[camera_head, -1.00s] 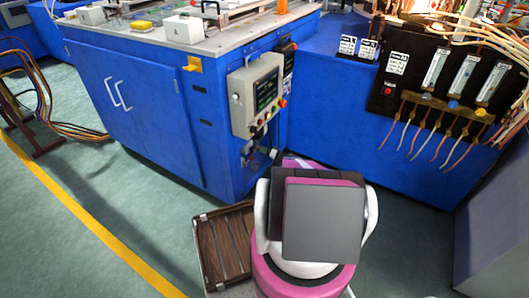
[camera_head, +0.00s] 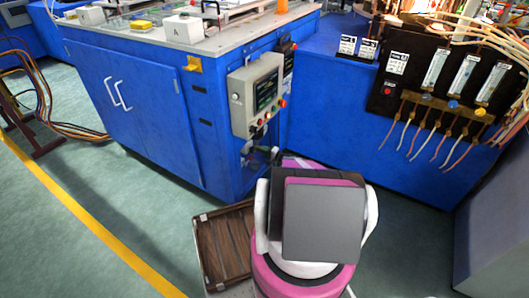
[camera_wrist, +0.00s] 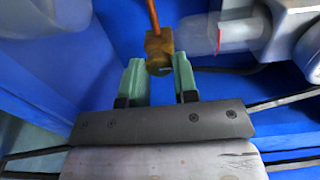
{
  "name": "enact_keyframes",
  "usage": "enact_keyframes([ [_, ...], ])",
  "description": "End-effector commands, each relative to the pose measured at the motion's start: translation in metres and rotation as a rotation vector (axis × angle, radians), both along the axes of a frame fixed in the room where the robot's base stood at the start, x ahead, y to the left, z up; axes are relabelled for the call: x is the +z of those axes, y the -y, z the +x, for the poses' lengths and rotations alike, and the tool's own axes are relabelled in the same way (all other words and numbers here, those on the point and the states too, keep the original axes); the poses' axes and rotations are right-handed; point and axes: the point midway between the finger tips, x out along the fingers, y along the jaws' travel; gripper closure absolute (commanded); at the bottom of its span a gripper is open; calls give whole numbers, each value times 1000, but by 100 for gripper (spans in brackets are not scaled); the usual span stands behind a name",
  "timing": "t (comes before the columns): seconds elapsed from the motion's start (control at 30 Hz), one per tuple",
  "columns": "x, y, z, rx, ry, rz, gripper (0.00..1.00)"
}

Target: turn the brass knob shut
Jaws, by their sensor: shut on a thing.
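In the head view my own arm fills the lower middle, and I cannot make out the knob there.
A clear cylinder (camera_wrist: 200,35) with a red line and grey metal fittings (camera_wrist: 290,25) lie right of the knob. A control box (camera_head: 257,95) hangs on the blue cabinet (camera_head: 150,120). A wooden slatted platform (camera_head: 222,245) lies left of my arm.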

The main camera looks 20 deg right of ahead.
Motion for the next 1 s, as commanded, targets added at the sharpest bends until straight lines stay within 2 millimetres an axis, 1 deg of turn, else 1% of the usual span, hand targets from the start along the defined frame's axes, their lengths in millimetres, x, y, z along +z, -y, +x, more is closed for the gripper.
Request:
enact_keyframes([
  [0.47,-1,1,0,-3,-11,12,96],
  [0.5,-1,1,0,-3,-11,12,66],
  [0.57,-1,1,0,-2,-10,11,48],
  [0.87,0,1,-1,-1,-10,11,48],
  [1.0,0,8,-10,-2,-9,12,48],
])
